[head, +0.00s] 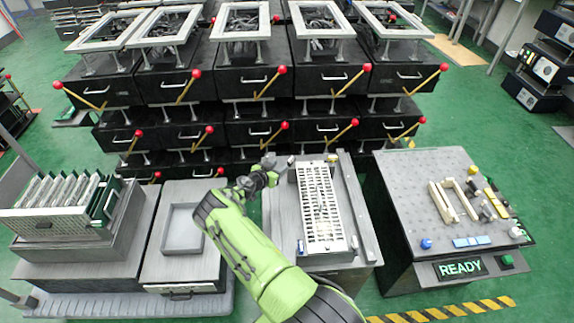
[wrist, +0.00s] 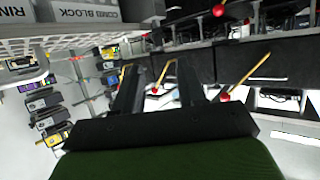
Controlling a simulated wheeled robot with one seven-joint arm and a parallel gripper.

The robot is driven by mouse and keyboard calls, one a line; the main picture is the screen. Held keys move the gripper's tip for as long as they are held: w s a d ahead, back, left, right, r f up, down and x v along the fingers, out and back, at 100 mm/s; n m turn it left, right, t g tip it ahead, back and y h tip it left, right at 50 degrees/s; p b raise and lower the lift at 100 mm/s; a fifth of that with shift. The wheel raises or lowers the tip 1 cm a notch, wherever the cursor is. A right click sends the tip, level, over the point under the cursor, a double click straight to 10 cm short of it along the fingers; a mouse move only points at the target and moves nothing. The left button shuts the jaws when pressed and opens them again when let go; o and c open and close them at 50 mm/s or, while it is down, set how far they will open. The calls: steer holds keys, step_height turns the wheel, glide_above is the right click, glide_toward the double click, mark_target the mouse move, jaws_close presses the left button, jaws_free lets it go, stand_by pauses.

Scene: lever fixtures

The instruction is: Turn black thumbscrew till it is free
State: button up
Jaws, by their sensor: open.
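My gripper (head: 275,170) is at the end of the green arm, above the left back corner of the middle bench. In the wrist view the two dark fingers of my gripper (wrist: 160,70) stand apart with nothing between them. A pale slotted cover (head: 320,205) lies on the middle bench, to the right of my gripper. Small dark fittings show along the cover's sides, but they are too small to tell which is the black thumbscrew. The wrist view does not show the thumbscrew clearly.
A grey open tray (head: 182,248) and a rack of boards (head: 62,205) stand left. A perforated table (head: 415,190) with small parts and a READY sign (head: 460,266) stands right. Black drawer units with red-knobbed levers (head: 282,70) fill the back.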

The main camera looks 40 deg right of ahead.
mark_target(289, 161)
steer(key=b+x, duration=0.2)
steer(key=x, duration=0.2)
steer(key=b+x, duration=0.1)
steer(key=x, duration=0.2)
steer(key=shift+d+f+b, duration=0.3)
steer(key=shift+f+b, duration=0.05)
steer(key=shift+f, duration=0.05)
steer(key=shift+w+d, duration=0.15)
steer(key=shift+d, duration=0.25)
jaws_close()
